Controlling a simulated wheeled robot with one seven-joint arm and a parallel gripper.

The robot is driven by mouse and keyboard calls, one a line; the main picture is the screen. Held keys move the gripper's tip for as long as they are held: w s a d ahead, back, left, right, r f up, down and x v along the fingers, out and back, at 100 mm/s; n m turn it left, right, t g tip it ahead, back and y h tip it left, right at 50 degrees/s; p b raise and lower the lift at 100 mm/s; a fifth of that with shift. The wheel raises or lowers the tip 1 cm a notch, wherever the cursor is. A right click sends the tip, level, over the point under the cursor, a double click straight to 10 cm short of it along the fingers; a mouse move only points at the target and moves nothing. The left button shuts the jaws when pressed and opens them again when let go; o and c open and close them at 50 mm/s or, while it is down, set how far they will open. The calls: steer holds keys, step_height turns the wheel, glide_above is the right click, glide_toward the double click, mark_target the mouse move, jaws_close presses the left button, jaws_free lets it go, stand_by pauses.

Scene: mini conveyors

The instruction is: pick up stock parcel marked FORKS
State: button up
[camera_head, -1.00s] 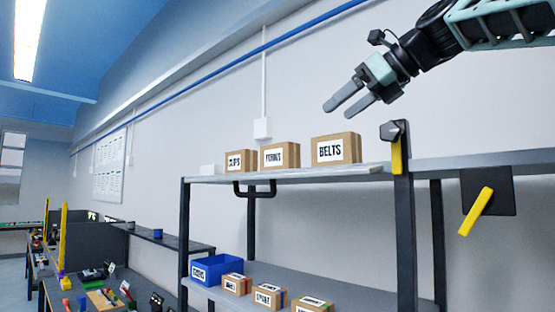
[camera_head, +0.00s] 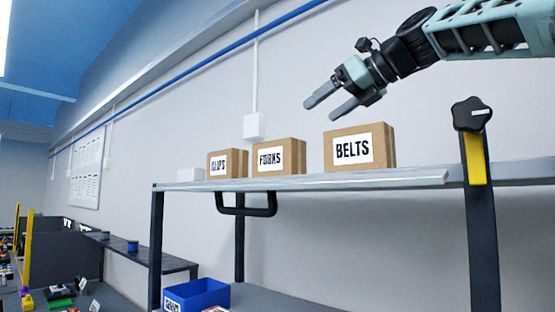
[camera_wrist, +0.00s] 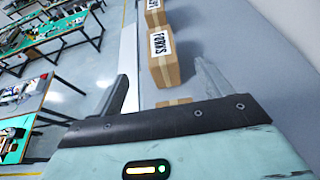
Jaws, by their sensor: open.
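The parcel marked FORKS (camera_head: 278,157) is a brown cardboard box with a white label. It stands upright on the top shelf (camera_head: 330,182), between the CLIPS parcel (camera_head: 227,163) and the BELTS parcel (camera_head: 359,148). My gripper (camera_head: 325,105) is open and empty, in the air above the shelf and up and to the right of the FORKS parcel. In the wrist view the FORKS parcel (camera_wrist: 163,60) lies ahead, beyond the fingertips of my gripper (camera_wrist: 163,75).
A black handle (camera_head: 246,208) hangs under the shelf's front edge. A dark post with a black knob and yellow strip (camera_head: 476,165) stands at right. A blue bin (camera_head: 197,295) sits on the lower shelf. A gap separates FORKS from BELTS.

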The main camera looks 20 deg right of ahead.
mark_target(283, 140)
steer(key=shift+f+p+x, duration=0.15)
steer(key=shift+p+x, duration=0.95)
steer(key=shift+x, duration=2.3)
steer(key=shift+f+p+x, duration=0.15)
steer(key=shift+p+x, duration=0.9)
steer(key=shift+x, duration=2.3)
steer(key=shift+s+r, duration=0.1)
steer(key=shift+s, duration=0.05)
steer(key=c, duration=1.2)
